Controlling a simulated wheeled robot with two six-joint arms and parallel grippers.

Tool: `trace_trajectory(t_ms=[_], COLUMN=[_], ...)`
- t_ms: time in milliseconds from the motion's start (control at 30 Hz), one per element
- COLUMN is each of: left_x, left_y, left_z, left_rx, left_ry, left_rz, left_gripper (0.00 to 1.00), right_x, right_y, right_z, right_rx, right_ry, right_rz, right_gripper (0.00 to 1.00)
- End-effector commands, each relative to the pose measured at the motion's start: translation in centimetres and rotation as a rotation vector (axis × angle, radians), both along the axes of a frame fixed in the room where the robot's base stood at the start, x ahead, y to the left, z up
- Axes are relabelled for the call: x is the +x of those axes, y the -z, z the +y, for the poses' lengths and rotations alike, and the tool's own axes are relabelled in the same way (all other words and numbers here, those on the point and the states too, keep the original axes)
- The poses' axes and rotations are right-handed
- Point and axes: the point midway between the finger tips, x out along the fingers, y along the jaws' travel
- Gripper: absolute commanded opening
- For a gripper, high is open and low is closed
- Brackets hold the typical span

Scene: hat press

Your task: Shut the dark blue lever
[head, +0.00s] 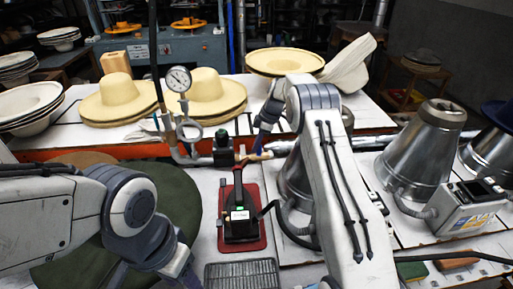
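The dark blue lever (261,139) stands steeply upright on the pipework at the middle of the head view, by a brass-coloured fitting (256,157). My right gripper (267,119) is at the lever's upper end, pointing down and left from my wrist. It overlaps the lever in the picture; its fingers are small and dark, so I cannot tell whether they touch it or are closed. My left arm comes in from the left and bends down to the bottom edge; its fingers do not show.
A pressure gauge (178,79) rises on a pipe left of the lever. A black device on a red plate (241,222) is in front. Straw hats (117,97) are stacked behind. A metal cone (420,150) stands to the right of my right arm.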

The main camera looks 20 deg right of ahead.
Motion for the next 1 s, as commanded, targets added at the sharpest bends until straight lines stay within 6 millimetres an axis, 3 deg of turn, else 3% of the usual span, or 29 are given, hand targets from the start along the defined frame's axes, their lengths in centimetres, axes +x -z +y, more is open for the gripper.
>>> trace_trajectory(t_ms=[333, 1000], left_x=[0.0, 0.0], left_y=[0.66, 0.31], left_z=[0.0, 0.0], left_rx=[0.0, 0.0], left_ry=[0.0, 0.0], left_rz=[0.0, 0.0], left_gripper=[0.5, 0.5], right_x=[-0.46, -0.02], right_y=[0.17, -0.02], right_z=[-0.81, -0.44], right_rx=[-0.001, 0.0], right_ry=[0.005, 0.005], right_rz=[0.003, 0.002], right_gripper=[0.0, 0.0])
